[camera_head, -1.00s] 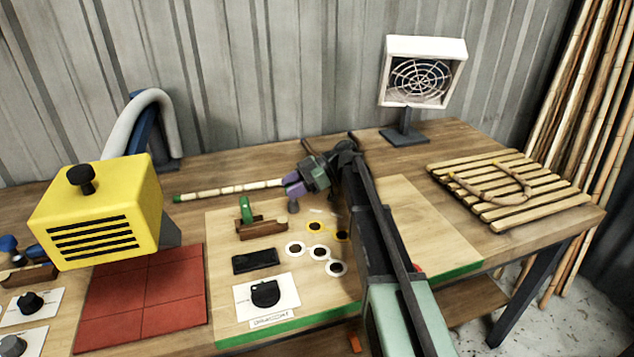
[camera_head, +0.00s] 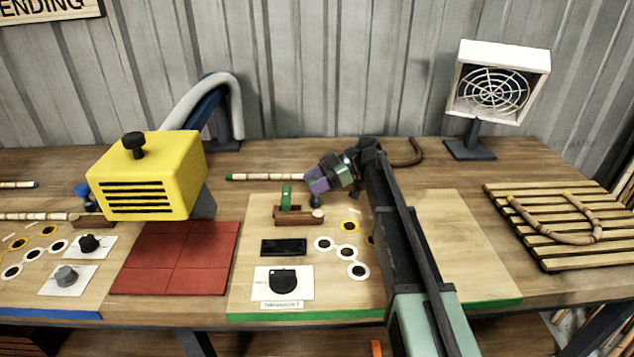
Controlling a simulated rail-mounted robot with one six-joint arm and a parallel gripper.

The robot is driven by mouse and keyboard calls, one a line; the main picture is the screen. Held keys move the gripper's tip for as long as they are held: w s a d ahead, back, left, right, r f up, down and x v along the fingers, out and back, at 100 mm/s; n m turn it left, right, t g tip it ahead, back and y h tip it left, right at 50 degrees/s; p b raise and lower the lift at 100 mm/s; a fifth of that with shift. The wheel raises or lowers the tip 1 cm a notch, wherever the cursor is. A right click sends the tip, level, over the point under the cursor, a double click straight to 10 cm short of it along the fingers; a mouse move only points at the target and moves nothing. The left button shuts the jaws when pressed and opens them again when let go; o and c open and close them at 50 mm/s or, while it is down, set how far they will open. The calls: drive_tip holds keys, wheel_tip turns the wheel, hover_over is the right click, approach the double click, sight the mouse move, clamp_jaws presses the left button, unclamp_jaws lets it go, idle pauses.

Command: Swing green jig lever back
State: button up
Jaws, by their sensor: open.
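The green jig lever (camera_head: 286,198) stands upright on a small brown wooden jig block (camera_head: 293,217), on the board with the green front edge. My gripper (camera_head: 315,184) has purple fingers and is open. It is just right of the lever and a little higher in the picture. I see no contact between them. A pale banded rattan pole (camera_head: 268,177) with a green end lies behind the jig. Its right end is hidden at my gripper's fingers, and I cannot tell whether they touch it.
A yellow heater box (camera_head: 148,176) stands left over a red tiled mat (camera_head: 172,258). A black dial (camera_head: 283,281), dark display (camera_head: 284,247) and white rings lie in front of the jig. A fan (camera_head: 495,87) and slatted rack (camera_head: 548,236) are at right.

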drive_tip(key=o, duration=0.3)
drive_tip(key=shift+a, duration=0.15)
drive_tip(key=shift+o, duration=0.2)
drive_tip(key=p+v, duration=0.4)
drive_tip(key=v, duration=0.7)
drive_tip(key=shift+a, duration=0.1)
